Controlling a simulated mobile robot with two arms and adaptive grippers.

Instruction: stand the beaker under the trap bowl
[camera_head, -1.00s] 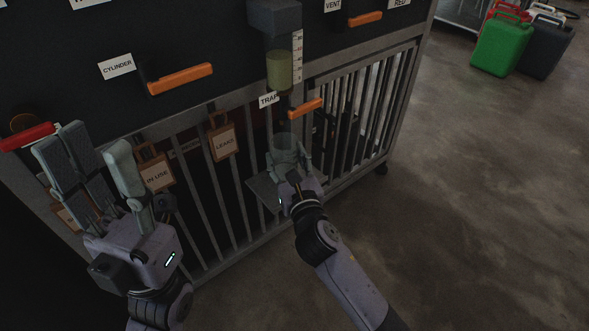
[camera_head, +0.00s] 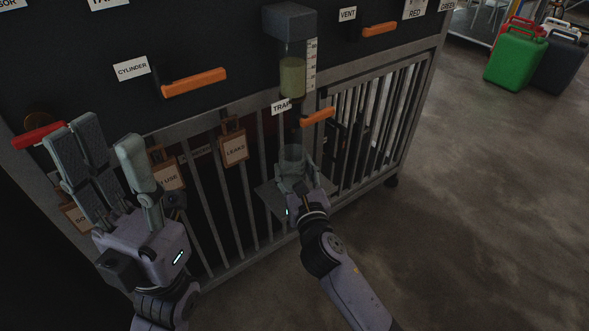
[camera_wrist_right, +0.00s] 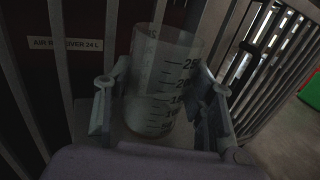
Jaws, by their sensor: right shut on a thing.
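The clear graduated beaker (camera_head: 291,154) is upright in my right gripper (camera_head: 296,177), over a small grey shelf (camera_head: 270,200) on the front of the railing. In the right wrist view the beaker (camera_wrist_right: 163,75) stands between the two fingers, with markings facing me. The shelf shows around its base; I cannot tell whether they touch. The trap bowl (camera_head: 291,78), holding yellowish liquid, hangs above the beaker beside a white scale. My left gripper (camera_head: 110,160) has its fingers apart and is empty, well to the left of the bowl.
An orange lever (camera_head: 317,117) and the TRAP label (camera_head: 282,107) sit between bowl and beaker. Tags, such as LEAKS (camera_head: 234,149), hang on the railing (camera_head: 260,145). Green (camera_head: 515,62) and dark jerrycans stand far right.

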